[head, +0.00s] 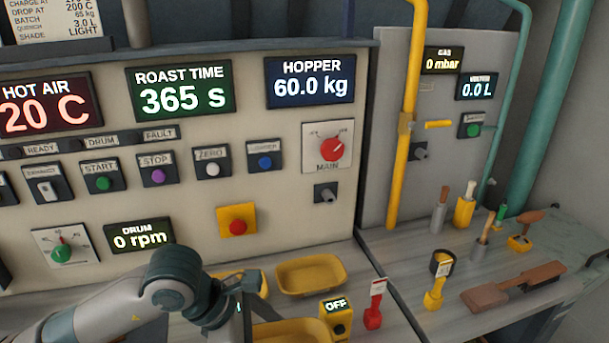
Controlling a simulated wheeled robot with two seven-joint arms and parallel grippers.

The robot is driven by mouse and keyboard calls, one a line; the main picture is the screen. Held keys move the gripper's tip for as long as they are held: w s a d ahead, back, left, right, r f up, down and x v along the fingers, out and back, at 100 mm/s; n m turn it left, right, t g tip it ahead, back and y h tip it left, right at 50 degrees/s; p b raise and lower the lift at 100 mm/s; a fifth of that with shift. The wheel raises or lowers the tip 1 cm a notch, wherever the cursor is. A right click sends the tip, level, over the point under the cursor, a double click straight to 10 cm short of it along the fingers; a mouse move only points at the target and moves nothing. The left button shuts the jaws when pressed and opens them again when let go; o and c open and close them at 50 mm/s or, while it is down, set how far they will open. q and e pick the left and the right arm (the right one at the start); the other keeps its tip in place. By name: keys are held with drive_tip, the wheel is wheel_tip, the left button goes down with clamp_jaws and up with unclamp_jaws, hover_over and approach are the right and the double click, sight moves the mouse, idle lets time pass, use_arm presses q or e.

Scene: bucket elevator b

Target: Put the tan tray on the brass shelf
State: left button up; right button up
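A yellow-ochre tray (311,275) lies empty on the bench below the control panel. A second similar tray (292,330) is partly cut off by the bottom edge. A third yellowish piece (262,283) is mostly hidden behind my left arm. I cannot tell which of these is the tan tray. I cannot make out a brass shelf. My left arm enters from the lower left and bends down beside the trays. Its end (240,308) is near the second tray, with the fingers not clearly visible. My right gripper is not in view.
A yellow box reading OFF (337,318) and a red tagged item (374,305) stand right of the trays. A yellow cup-topped tool (437,280), a brown wooden-looking tool (512,287) and several handled tools occupy the right bench. The panel wall rises behind.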

use_arm(q)
drive_tip(key=a+m+g, duration=0.1)
drive_tip(key=a+f+m, duration=0.1)
drive_tip(key=m, duration=0.1)
drive_tip(key=a+f+m+g, duration=0.1)
drive_tip(key=shift+w+a+f+g, duration=0.1)
drive_tip(key=shift+w+a+g, duration=0.1)
drive_tip(key=shift+w+g, duration=0.1)
drive_tip(key=a+r+m+g+y, duration=0.1)
drive_tip(key=a+m+g+y, duration=0.4)
drive_tip(key=a+m, duration=0.7)
drive_tip(key=shift+r+m+y, duration=0.25)
drive_tip(key=shift+m+y, duration=0.45)
drive_tip(key=shift+m, duration=1.4)
drive_tip(key=shift+d, duration=0.15)
drive_tip(key=shift+w, duration=0.1)
drive_tip(key=shift+r, duration=0.15)
